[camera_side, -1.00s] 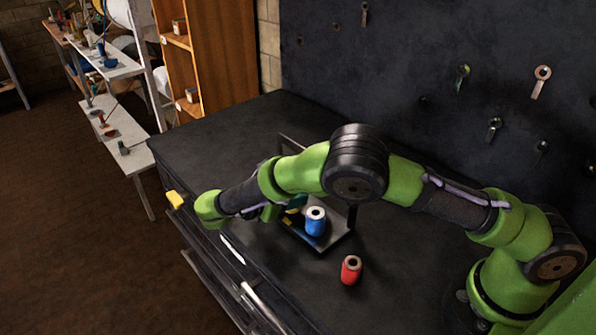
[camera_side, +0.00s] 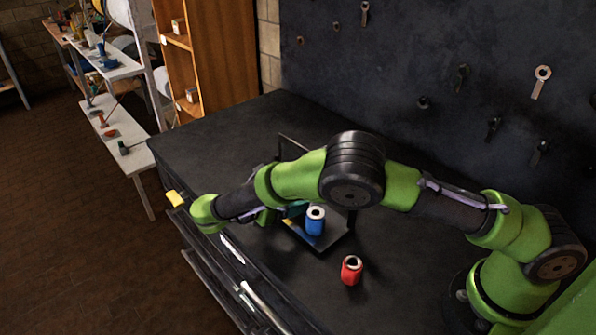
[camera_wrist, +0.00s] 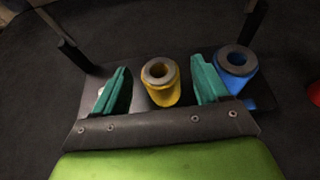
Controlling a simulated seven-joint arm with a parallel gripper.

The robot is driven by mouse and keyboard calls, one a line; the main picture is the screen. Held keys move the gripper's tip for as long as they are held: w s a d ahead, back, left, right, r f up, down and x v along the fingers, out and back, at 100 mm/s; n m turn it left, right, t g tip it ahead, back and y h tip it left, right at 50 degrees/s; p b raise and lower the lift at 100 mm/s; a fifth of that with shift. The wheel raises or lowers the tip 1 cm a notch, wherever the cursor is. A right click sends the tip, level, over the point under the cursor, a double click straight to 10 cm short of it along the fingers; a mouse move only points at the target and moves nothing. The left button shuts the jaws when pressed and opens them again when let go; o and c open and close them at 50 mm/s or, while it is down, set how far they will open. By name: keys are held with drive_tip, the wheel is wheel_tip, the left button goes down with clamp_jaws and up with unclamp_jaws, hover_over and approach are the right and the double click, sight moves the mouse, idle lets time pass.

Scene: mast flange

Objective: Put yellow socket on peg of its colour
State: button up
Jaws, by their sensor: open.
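The yellow socket (camera_wrist: 161,87) stands between the two teal fingers of my gripper (camera_wrist: 158,80) in the wrist view. The fingers are open, with a visible gap on each side of it. Its top ring and hole face up; whether a peg is inside it I cannot tell. The blue socket (camera_wrist: 236,65) stands just right of the right finger, and also shows upright in the side view (camera_side: 315,221). In the side view my arm hides most of the yellow socket. No bare yellow peg can be made out.
A dark base plate (camera_wrist: 90,82) with upright posts (camera_wrist: 74,56) lies under the sockets. A red socket (camera_side: 351,270) stands apart on the dark bench (camera_side: 400,285). The bench right of the red socket is clear.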

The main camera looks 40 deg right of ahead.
drive_tip(key=v, duration=1.1)
drive_tip(key=s+d+r+m+g+y, duration=0.1)
drive_tip(key=s+d+r+m+y, duration=0.3)
drive_tip(key=d+r+m+y, duration=0.7)
drive_tip(key=s+d+r+m+t+y, duration=0.2)
drive_tip(key=s+d+m+t, duration=0.1)
drive_tip(key=s, duration=0.5)
drive_tip(key=s+d+r+m+t+y, duration=0.2)
drive_tip(key=s+m+t, duration=0.3)
drive_tip(key=s+m, duration=0.3)
drive_tip(key=shift+s+d+r, duration=0.6)
drive_tip(key=shift+s+r, duration=0.1)
drive_tip(key=shift+r, duration=0.05)
